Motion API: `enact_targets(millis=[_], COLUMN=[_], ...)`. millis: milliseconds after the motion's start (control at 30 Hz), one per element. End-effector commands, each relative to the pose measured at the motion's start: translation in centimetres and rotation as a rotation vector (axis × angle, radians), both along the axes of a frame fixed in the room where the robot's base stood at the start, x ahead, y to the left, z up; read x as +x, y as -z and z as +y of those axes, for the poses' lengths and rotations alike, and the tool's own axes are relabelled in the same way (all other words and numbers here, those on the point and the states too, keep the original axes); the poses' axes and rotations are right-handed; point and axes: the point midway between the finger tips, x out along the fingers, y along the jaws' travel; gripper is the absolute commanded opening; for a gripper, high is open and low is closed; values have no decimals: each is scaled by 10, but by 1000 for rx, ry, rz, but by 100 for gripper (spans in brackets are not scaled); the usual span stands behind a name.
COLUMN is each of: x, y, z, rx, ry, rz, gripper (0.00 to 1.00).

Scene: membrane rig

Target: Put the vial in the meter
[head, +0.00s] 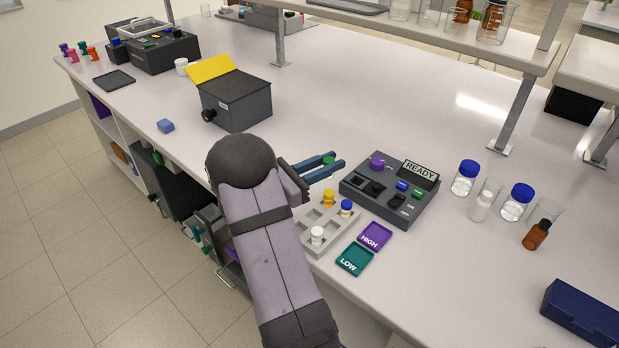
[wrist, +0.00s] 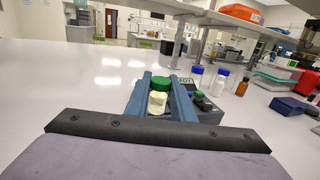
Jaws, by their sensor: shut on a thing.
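My gripper (head: 322,167) is shut on a vial with a green cap (head: 329,160), held above the bench left of the READY device. In the wrist view the vial (wrist: 158,101) stands between the blue fingers, pale body toward me and green cap on top. A dark device (head: 412,213) has a READY display, a purple knob, coloured buttons and dark square recesses. A separate dark box (head: 237,108) with a raised yellow lid (head: 209,69) and a side knob stands farther back left. No label shows which one is the meter. The inside of the lidded box is hidden.
A grey rack (head: 318,243) holds yellow-, blue- and white-capped vials beside my arm. Purple HIGH (head: 375,236) and teal LOW (head: 354,260) trays lie in front. Bottles and beakers stand right of the READY device.

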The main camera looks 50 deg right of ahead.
Motion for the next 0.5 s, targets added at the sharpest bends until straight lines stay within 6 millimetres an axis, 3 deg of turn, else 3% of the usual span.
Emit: enact_targets(millis=[33,200,500], x=[-4,-17,-33], y=[3,4,6], z=[-15,-53,-86], rx=[1,9,21], ry=[46,159,259], rz=[-4,-7,-11], gripper=[1,1,1])
